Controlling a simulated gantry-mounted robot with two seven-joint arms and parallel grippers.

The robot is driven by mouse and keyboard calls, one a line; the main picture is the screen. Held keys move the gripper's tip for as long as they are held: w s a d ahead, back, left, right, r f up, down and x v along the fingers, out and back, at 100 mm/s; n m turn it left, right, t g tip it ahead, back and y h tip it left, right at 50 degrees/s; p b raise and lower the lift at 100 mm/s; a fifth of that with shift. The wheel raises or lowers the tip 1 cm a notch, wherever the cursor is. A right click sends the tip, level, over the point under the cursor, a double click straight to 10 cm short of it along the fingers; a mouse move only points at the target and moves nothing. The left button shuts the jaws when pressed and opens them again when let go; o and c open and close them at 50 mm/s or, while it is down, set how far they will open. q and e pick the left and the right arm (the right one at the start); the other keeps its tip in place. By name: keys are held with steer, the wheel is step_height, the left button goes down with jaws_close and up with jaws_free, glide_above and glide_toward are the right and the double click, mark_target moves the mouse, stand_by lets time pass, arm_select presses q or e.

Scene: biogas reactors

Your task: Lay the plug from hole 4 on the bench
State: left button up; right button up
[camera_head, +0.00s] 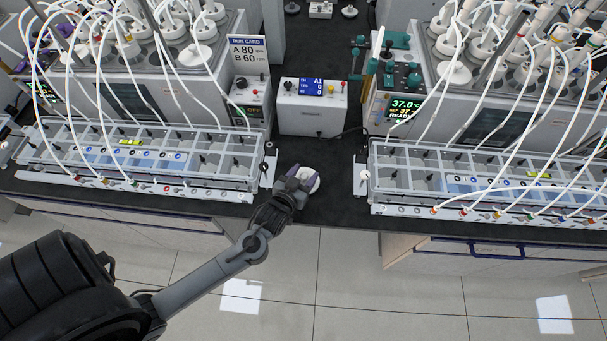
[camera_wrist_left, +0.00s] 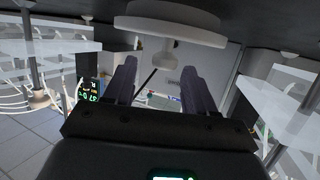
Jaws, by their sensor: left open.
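A white round plug (camera_head: 309,180) with a wide disc and a short knob is on the dark bench (camera_head: 335,212), in the gap between the two racks. In the left wrist view the plug (camera_wrist_left: 170,27) shows just beyond the fingertips, its disc against the dark bench surface. My left gripper (camera_head: 294,180) is right beside the plug and covers part of it in the head view. In the wrist view its two fingers (camera_wrist_left: 158,68) are apart with nothing clamped between them. Hole 4 cannot be told from the other holes. My right gripper is not in view.
A clear rack (camera_head: 140,160) with tubes stands left of the plug, another rack (camera_head: 490,180) right. Reactor baths with white plugs and hoses stand behind. A white box (camera_head: 312,107) and run card (camera_head: 248,50) are at the back. The bench's front edge is close.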

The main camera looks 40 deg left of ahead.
arm_select(q)
steer(key=shift+r, duration=0.25)
steer(key=s+d+r+m+g+h, duration=0.1)
steer(key=s+d+g, duration=0.1)
steer(key=s, duration=0.4)
steer(key=s+d+r+m+g+h, duration=0.1)
steer(key=s+d+m+g, duration=0.1)
steer(key=s+g, duration=0.3)
steer(key=s+d+r+m+g+h+p, duration=0.1)
steer(key=s+d+r+m+g+h, duration=0.1)
steer(key=s, duration=0.7)
steer(key=shift+s+d+g, duration=0.25)
steer(key=shift+d+g, duration=0.55)
steer(key=shift+d, duration=0.4)
